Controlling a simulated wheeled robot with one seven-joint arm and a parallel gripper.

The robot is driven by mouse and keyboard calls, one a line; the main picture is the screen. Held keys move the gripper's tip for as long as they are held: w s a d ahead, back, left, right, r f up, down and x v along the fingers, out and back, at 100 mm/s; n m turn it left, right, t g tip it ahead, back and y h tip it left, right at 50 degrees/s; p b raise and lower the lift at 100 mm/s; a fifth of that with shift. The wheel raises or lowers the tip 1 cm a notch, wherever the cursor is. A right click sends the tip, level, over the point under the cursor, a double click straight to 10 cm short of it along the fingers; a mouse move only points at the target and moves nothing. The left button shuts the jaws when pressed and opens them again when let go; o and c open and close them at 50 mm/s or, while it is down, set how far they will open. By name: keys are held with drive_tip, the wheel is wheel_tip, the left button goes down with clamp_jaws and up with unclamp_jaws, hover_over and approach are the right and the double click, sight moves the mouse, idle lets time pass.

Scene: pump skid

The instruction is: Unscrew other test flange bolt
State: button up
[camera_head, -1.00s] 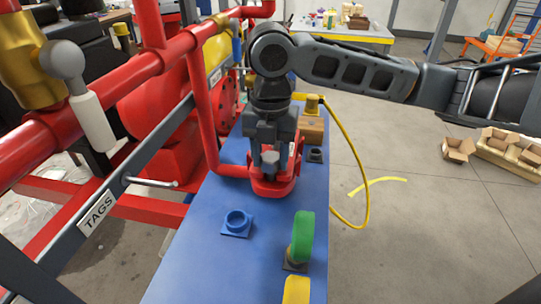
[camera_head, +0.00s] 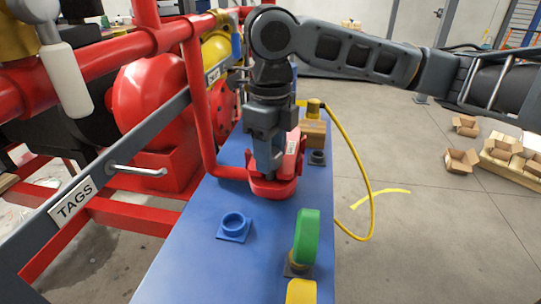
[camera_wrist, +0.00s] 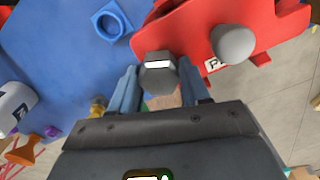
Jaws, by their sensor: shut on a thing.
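My gripper (camera_head: 266,172) points straight down over the red test flange (camera_head: 288,178) on the blue bench top. In the wrist view, my gripper (camera_wrist: 158,88) is shut on a dark hex-headed bolt (camera_wrist: 158,74), with one blue-grey finger on each side of it. A second, rounder grey bolt head (camera_wrist: 233,44) stands to its right on the red flange (camera_wrist: 190,32), next to a partly hidden white label. In the head view, the gripper hides the held bolt. Whether its shank is still in the flange cannot be told.
A blue ring holder (camera_head: 234,226) and a green wheel-like part (camera_head: 306,238) are on the blue bench (camera_head: 190,262) in front of the flange. Red pipes and a grey rail (camera_head: 95,182) run along the left. A yellow hose (camera_head: 366,190) loops at the right. Open floor lies beyond.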

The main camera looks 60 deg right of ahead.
drive_tip(key=o, duration=1.1)
drive_tip(key=shift+o, duration=0.2)
drive_tip(key=shift+r, duration=3.9)
